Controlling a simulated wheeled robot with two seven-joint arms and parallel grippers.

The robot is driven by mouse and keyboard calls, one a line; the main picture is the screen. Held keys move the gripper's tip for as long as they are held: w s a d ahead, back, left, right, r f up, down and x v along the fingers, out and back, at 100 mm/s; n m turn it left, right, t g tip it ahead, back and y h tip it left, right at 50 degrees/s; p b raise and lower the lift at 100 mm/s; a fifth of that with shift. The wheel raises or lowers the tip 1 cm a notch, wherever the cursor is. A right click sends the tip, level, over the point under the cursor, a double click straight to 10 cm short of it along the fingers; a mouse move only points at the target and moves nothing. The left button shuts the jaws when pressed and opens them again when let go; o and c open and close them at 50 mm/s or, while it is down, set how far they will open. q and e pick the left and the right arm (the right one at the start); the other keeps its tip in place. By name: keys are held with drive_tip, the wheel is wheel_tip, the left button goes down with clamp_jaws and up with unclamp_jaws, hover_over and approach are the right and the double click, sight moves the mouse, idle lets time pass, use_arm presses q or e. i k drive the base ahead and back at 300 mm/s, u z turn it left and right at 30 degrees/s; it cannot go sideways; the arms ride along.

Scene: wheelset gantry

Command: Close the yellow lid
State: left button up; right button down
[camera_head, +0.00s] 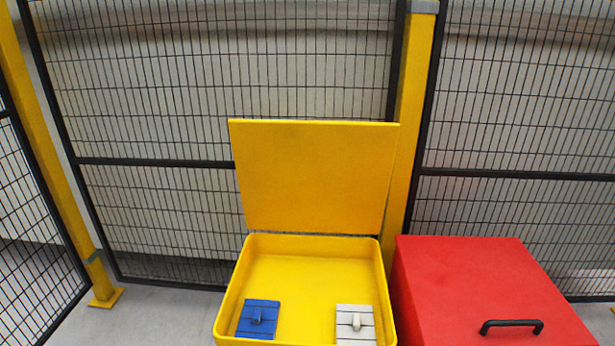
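The yellow lid (315,175) stands open and nearly upright at the back edge of the yellow box (310,241). The box is open toward me, and its front is partly cut off by the bottom of the picture. Inside it, a blue block with a small handle (258,319) lies at the front left. A white block with a small handle (355,323) lies at the front right. Neither of my grippers shows in the head view.
A red box (480,285) with a closed lid and a black handle (511,325) stands close on the right of the yellow box. Behind is a black mesh fence (240,70) with yellow posts (413,90). Grey floor (160,312) is clear on the left.

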sight(320, 176)
drive_tip(key=z, duration=0.55)
drive_tip(key=i, duration=0.4)
drive_tip(key=u, duration=1.5)
